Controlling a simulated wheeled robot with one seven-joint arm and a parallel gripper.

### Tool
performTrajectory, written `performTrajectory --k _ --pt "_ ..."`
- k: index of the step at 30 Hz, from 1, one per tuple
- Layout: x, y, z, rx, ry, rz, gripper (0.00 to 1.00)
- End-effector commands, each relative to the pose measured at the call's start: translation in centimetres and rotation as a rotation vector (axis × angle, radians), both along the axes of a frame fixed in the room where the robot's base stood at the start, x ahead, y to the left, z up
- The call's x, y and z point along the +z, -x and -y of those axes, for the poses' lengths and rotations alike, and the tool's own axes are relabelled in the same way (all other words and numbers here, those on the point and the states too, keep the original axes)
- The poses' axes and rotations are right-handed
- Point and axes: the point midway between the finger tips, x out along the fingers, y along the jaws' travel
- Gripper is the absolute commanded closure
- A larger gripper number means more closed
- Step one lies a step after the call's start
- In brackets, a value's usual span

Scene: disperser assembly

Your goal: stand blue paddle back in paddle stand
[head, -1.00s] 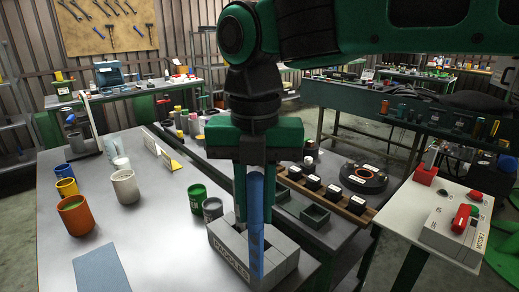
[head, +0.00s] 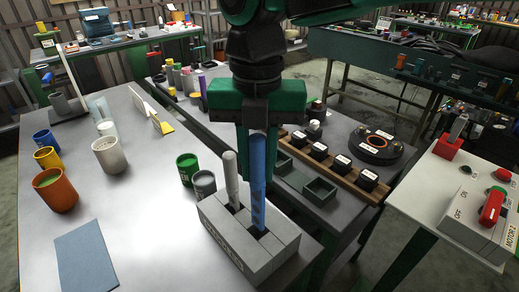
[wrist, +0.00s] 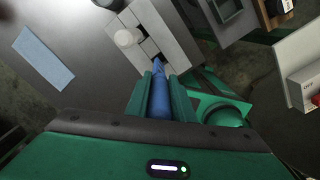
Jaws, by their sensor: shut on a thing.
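The blue paddle (head: 257,180) is upright between the fingers of my gripper (head: 258,145), which is shut on its upper part. Its lower end meets the right-hand slot of the grey paddle stand (head: 225,240); how deep it sits is unclear. A light grey paddle (head: 231,178) stands in the slot to its left. In the wrist view, the blue paddle (wrist: 160,98) runs between the green fingers towards the stand (wrist: 180,45), and the grey paddle's round top (wrist: 126,38) shows beside it.
A green can (head: 187,168) and a grey can (head: 204,184) stand close behind the stand's left. Several cups, including an orange one (head: 55,188), are at the left. A blue sheet (head: 86,257) lies flat at the front. Small dark trays (head: 320,190) are at the right.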

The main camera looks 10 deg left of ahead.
Motion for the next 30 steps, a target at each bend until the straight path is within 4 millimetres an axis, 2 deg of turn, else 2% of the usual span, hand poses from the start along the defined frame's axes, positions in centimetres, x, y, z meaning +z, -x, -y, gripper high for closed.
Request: performTrajectory --k 21,30 --pt "-6.2 0.0 0.0 -0.001 0.002 -0.001 1.00" --pt "-7.9 0.0 0.1 -0.001 0.001 -0.001 1.00"
